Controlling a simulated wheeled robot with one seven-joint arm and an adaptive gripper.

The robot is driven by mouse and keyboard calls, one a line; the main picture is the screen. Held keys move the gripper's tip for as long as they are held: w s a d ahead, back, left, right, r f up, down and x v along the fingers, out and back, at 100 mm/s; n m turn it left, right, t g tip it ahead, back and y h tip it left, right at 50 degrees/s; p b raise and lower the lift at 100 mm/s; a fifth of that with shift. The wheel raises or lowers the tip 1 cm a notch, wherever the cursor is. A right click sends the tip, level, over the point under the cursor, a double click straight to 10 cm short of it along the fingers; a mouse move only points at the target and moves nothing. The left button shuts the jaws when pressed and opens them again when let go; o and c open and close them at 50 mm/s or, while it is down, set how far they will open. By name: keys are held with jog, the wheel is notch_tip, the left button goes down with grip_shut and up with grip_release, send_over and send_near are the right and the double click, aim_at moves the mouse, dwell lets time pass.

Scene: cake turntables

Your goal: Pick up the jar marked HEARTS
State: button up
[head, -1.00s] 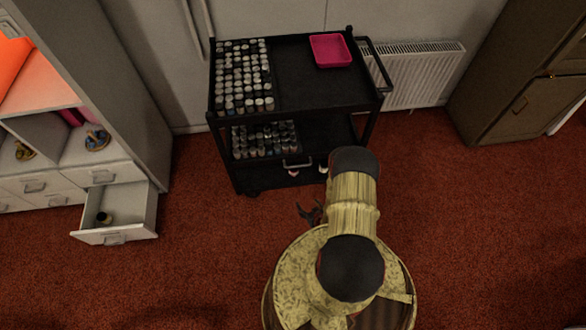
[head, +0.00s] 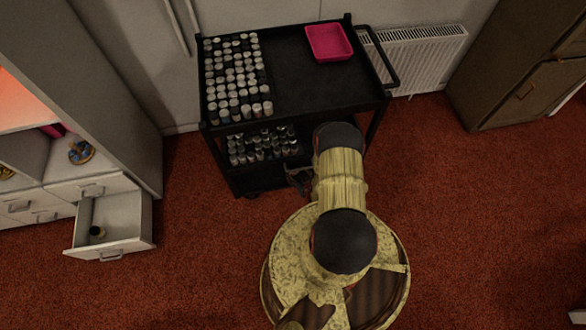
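Many small jars with white, grey or dark lids stand in close rows on the top shelf (head: 310,85) of a black trolley, such as this front-row jar (head: 245,110). More jars (head: 262,148) stand on its lower shelf. One small dark jar (head: 97,232) is in an open drawer at the left. No label is readable, so I cannot tell which jar is marked HEARTS. My gripper (head: 298,180) is low in front of the trolley's lower part, partly hidden by my arm. It is small and dark here, and its finger state is unclear.
A pink tray (head: 330,42) sits at the trolley's back right; the top shelf beside it is bare. The open white drawer (head: 130,218) juts out at left. A radiator (head: 425,55) and brown cabinet (head: 515,70) stand at right. Red carpet is clear around me.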

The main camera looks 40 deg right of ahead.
aim_at(294, 167)
jog(key=b+x, duration=0.2)
jog(key=x, duration=0.3)
jog(key=shift+f+b, duration=0.1)
jog(key=shift+b, duration=0.25)
jog(key=c, duration=1.3)
jog(key=shift+c, duration=0.2)
